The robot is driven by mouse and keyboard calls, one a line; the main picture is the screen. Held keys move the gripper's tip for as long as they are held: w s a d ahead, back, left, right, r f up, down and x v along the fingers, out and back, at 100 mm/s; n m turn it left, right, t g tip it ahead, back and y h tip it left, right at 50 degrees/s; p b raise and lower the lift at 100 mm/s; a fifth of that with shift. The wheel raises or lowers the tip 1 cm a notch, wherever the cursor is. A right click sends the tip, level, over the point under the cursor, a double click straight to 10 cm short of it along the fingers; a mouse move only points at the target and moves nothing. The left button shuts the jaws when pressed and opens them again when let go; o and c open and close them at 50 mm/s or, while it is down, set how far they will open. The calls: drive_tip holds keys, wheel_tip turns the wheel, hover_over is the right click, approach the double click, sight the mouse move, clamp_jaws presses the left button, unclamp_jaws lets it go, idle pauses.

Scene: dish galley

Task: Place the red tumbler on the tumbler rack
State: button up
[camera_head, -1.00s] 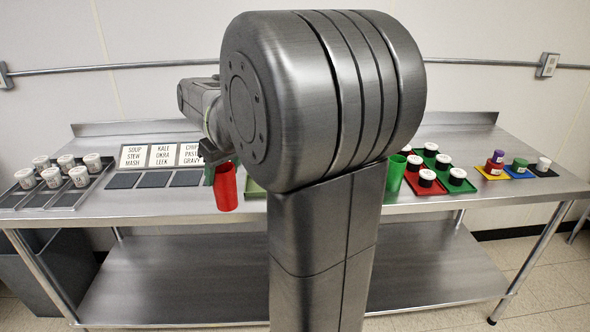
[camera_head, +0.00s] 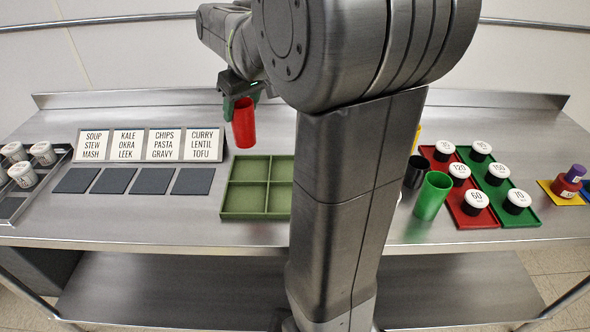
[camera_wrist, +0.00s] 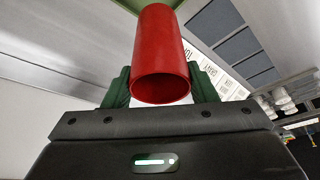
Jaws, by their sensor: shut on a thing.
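The red tumbler (camera_head: 244,123) is held by my gripper (camera_head: 240,98) above the steel table, just behind a green four-compartment tray. In the wrist view the red tumbler (camera_wrist: 161,60) sits between the two green fingers of my gripper (camera_wrist: 160,85), with its round open end toward the camera. The green divided tray (camera_head: 256,157), likely the tumbler rack, has its visible compartments empty; its right edge is hidden behind my arm. A green tumbler (camera_head: 432,196) and a black tumbler (camera_head: 415,171) stand on the table right of my arm.
Label cards (camera_head: 128,144) and dark square pads (camera_head: 112,181) lie left of the tray. A tray of white cups (camera_head: 43,153) is at far left. Red (camera_head: 466,214) and green (camera_head: 519,216) trays of lidded jars stand right. A yellow item is partly hidden behind my arm.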

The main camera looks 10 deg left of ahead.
sight(252, 120)
drive_tip(key=shift+w, duration=0.25)
wheel_tip(252, 120, down, 10)
drive_tip(key=shift+w+r, duration=0.1)
drive_tip(key=shift+f, duration=0.2)
drive_tip(key=o, duration=1.2)
drive_tip(key=shift+o, duration=0.2)
drive_tip(key=shift+d+r, duration=0.1)
drive_tip(key=shift+r, duration=0.45)
drive_tip(key=v, duration=1.1)
drive_tip(key=shift+s+d, duration=0.1)
drive_tip(key=shift+s, duration=0.1)
